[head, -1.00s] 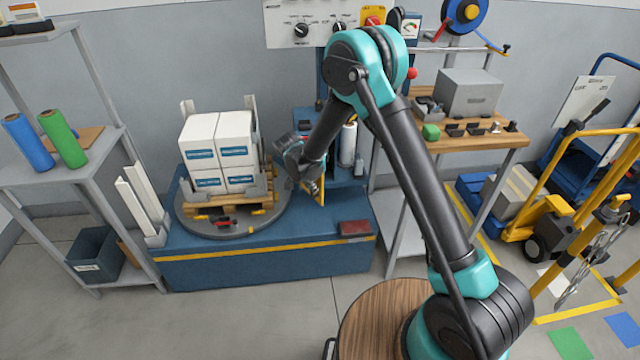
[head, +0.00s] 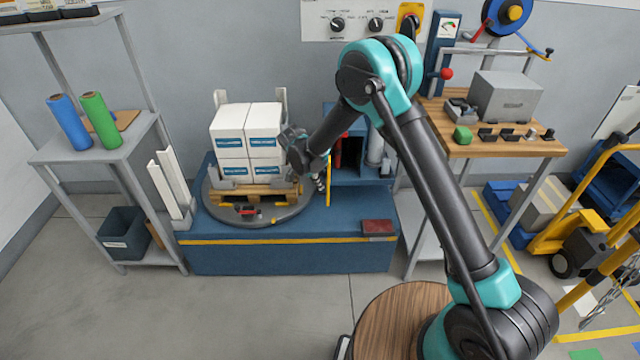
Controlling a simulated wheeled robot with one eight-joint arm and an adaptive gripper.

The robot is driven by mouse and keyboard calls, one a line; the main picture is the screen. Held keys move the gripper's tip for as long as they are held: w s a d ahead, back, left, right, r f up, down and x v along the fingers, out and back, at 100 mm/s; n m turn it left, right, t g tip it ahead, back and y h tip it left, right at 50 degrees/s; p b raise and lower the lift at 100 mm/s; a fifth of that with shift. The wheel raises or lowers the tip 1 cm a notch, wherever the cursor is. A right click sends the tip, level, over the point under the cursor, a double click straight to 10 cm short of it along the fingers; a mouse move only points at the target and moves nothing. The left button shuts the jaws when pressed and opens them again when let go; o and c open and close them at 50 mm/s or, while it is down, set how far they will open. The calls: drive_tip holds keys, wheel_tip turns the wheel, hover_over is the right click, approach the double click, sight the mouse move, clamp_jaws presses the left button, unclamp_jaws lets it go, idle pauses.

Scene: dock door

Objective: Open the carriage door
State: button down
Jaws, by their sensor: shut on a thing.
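The carriage (head: 366,178) is a blue box at the mast, behind the right part of the blue base. Its door (head: 328,186) shows as a thin yellow-edged panel, swung out and seen nearly edge-on. Dark inner space and something red show in the opening to the right of the door. My gripper (head: 319,182) is at the left side of the door, between it and the boxes on the turntable. It is shut on the door's handle, which is too small and covered to make out.
White boxes (head: 247,131) on a wooden pallet stand on the round turntable (head: 220,208), close left of my gripper. A pale roll (head: 375,147) stands at the carriage's right. A shelf (head: 95,150) is at left, a workbench (head: 500,148) at right. Floor in front of the base is clear.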

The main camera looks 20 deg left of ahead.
drive_tip(key=shift+w, duration=0.1)
drive_tip(key=c, duration=1.6)
unclamp_jaws()
drive_tip(key=shift+r, duration=0.1)
drive_tip(key=v, duration=1.1)
drive_tip(key=shift+r, duration=0.4)
drive_tip(key=shift+a, duration=0.1)
